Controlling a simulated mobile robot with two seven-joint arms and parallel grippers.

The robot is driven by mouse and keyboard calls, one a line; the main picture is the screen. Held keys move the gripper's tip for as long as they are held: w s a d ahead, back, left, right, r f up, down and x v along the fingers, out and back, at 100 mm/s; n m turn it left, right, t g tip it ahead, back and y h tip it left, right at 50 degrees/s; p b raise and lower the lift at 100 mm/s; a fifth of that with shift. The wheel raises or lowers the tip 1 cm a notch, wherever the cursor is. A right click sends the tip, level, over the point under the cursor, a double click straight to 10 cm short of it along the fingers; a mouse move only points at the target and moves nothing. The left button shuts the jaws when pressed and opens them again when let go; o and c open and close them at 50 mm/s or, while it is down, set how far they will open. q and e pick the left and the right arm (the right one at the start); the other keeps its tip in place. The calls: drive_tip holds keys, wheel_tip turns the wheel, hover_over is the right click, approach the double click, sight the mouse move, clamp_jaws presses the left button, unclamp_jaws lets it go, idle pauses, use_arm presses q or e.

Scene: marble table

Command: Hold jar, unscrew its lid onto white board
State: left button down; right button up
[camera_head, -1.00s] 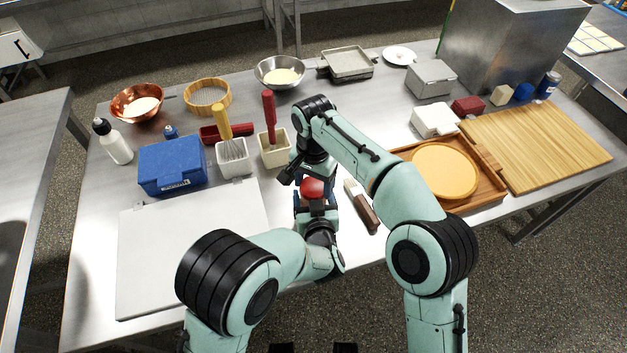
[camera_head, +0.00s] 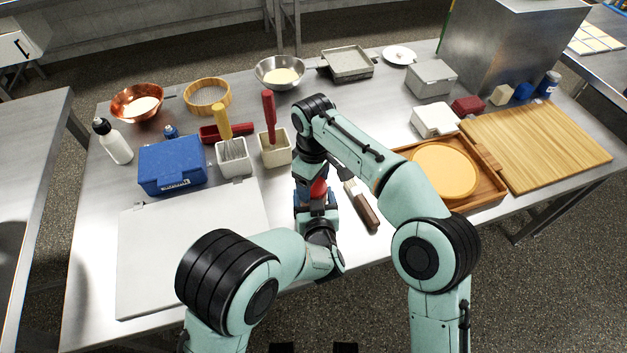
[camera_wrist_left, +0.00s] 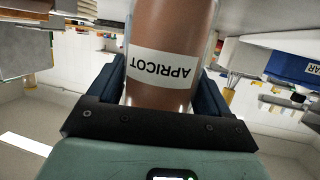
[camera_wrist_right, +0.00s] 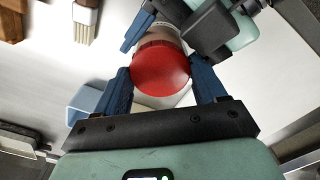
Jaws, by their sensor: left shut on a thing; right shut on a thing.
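The jar (camera_wrist_left: 168,60) is brown with a white "APRICOT" label, and my left gripper (camera_wrist_left: 165,85) is shut on its body in the left wrist view. Its red lid (camera_wrist_right: 160,70) faces the right wrist camera, with my right gripper (camera_wrist_right: 165,82) shut on it, a finger at each side. In the head view the lid (camera_head: 319,187) is a small red patch between the two grippers, partly hidden by my right wrist; the jar body is mostly hidden there. I cannot tell whether the lid has turned loose. The white board (camera_head: 150,250) lies bare at the table's left front.
A brush (camera_head: 364,208) lies just right of the jar. A blue box (camera_head: 172,165) and two utensil holders (camera_head: 235,160) stand behind the white board. A wooden tray (camera_head: 485,195) with a round tan disc is at the right.

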drive_tip(key=o, duration=1.2)
drive_tip(key=shift+a, duration=0.1)
drive_tip(key=shift+c, duration=0.2)
drive_tip(key=shift+s, duration=0.1)
